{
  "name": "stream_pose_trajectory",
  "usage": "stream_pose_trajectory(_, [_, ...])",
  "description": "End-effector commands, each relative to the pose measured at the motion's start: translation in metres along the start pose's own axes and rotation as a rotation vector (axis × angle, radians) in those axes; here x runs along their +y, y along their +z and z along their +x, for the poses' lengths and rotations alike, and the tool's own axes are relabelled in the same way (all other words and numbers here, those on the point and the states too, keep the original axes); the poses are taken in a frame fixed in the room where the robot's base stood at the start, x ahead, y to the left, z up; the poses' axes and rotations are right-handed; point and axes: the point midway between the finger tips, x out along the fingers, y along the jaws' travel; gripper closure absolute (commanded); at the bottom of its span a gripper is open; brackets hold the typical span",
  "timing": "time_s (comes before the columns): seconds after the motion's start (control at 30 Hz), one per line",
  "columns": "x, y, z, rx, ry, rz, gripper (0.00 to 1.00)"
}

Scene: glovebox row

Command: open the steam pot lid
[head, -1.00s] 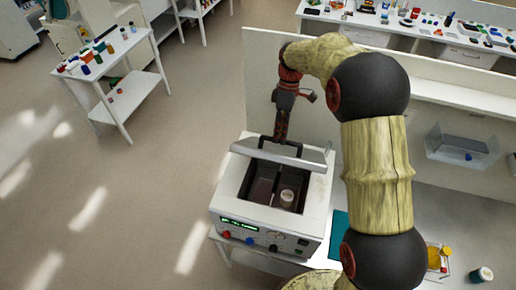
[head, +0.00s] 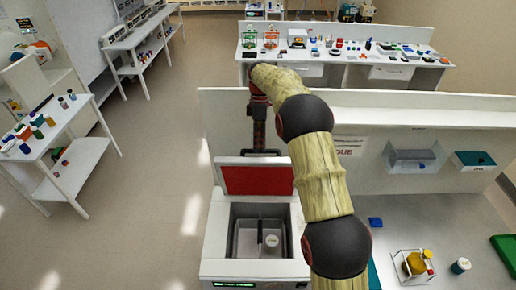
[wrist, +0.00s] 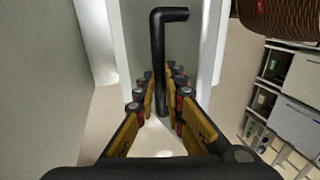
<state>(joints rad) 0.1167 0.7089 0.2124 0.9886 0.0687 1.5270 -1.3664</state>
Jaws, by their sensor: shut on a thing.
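The steam pot (head: 212,235) is a white box with a green-lit display on its front, in the lower middle of the head view. Its lid (head: 257,180) stands raised at the back, red underside facing me, so the well is uncovered. A small white-topped container (head: 271,240) sits inside, beside a thin divider. My gripper (head: 261,140) is behind the lid's top edge, its fingertips partly hidden there. In the wrist view my gripper (wrist: 165,80) has its fingers on both sides of the lid's black bar handle (wrist: 158,55) and is shut on it.
A pale panel (head: 225,120) stands close behind the pot. A side table (head: 45,135) with bottles stands left. The floor between is clear.

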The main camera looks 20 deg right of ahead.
Motion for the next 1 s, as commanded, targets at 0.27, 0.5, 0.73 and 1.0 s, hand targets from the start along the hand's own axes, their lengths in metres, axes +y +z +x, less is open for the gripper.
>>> stream_pose_trajectory(0.27, [0.022, 0.003, 0.022, -0.007, -0.095, 0.004, 1.00])
stream_pose_trajectory(0.5, [0.034, 0.003, 0.021, -0.007, -0.133, 0.004, 1.00])
stream_pose_trajectory(0.73, [0.039, 0.003, 0.019, -0.008, -0.153, 0.003, 1.00])
stream_pose_trajectory(1.0, [0.041, 0.003, 0.019, -0.008, -0.159, 0.003, 1.00])
